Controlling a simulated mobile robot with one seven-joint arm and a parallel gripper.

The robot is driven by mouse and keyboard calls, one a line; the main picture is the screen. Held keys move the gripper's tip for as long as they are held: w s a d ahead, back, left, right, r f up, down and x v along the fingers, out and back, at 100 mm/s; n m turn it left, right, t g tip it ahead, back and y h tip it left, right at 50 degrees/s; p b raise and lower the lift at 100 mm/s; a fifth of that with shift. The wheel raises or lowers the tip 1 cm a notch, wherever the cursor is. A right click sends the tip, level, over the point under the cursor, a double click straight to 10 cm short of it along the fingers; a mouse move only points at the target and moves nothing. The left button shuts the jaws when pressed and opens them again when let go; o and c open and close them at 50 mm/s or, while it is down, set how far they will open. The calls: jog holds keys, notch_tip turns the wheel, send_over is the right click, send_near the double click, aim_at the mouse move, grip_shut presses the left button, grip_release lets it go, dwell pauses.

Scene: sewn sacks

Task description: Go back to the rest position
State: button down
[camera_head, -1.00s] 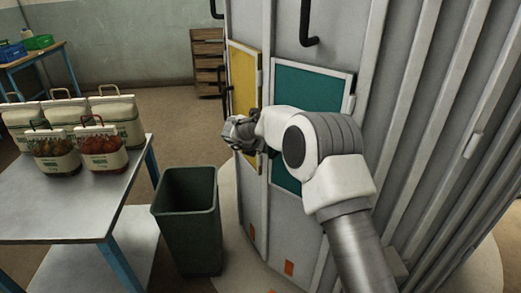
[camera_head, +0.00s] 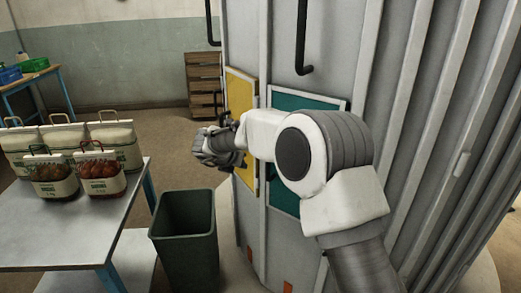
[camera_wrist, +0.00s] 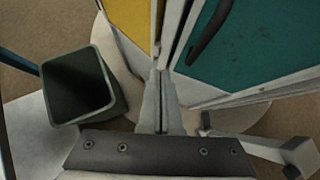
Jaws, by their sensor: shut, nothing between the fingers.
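My gripper (camera_head: 204,147) is in front of the yellow panel of a grey metal cabinet (camera_head: 345,50), pointing left in the head view. In the wrist view its two fingers (camera_wrist: 160,88) lie together with nothing between them. My arm stretches across the teal panel (camera_head: 283,198) and hides part of it. The yellow panel (camera_head: 240,95) is partly behind the gripper. In the wrist view the yellow panel (camera_wrist: 134,22) and the teal panel (camera_wrist: 250,50) show beyond the fingers.
A dark green bin (camera_head: 184,240) stands on the floor below and left of my gripper. A metal table (camera_head: 60,238) at the left bears several sacks (camera_head: 112,140). A wooden crate stack (camera_head: 203,85) stands by the back wall. Floor between table and cabinet is partly free.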

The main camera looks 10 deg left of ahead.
jog(key=w+d+r+n+t+y+p, duration=0.1)
jog(key=d+r+n+t+y+p, duration=0.2)
jog(key=r+n, duration=1.05)
jog(key=s+d+r+n+t+y+p, duration=0.1)
jog(key=s+d+r+n+y, duration=0.2)
jog(key=r, duration=0.5)
jog(key=s+d+r+n+y+p, duration=0.1)
jog(key=s+d+r+n, duration=0.1)
jog(key=s+r+n, duration=0.4)
jog(key=s+d+f+n+g+h+p, duration=0.2)
jog(key=s+d+f+n+g, duration=0.1)
jog(key=s+d+n, duration=0.5)
jog(key=s+d+f+n+g+h+p, duration=0.3)
jog(key=s+d+n, duration=0.4)
jog(key=s+d, duration=0.8)
jog(key=s+g, duration=0.1)
jog(key=s, duration=0.7)
jog(key=shift+s+f+n, duration=0.15)
jog(key=shift+s+n, duration=0.05)
jog(key=shift+n, duration=0.15)
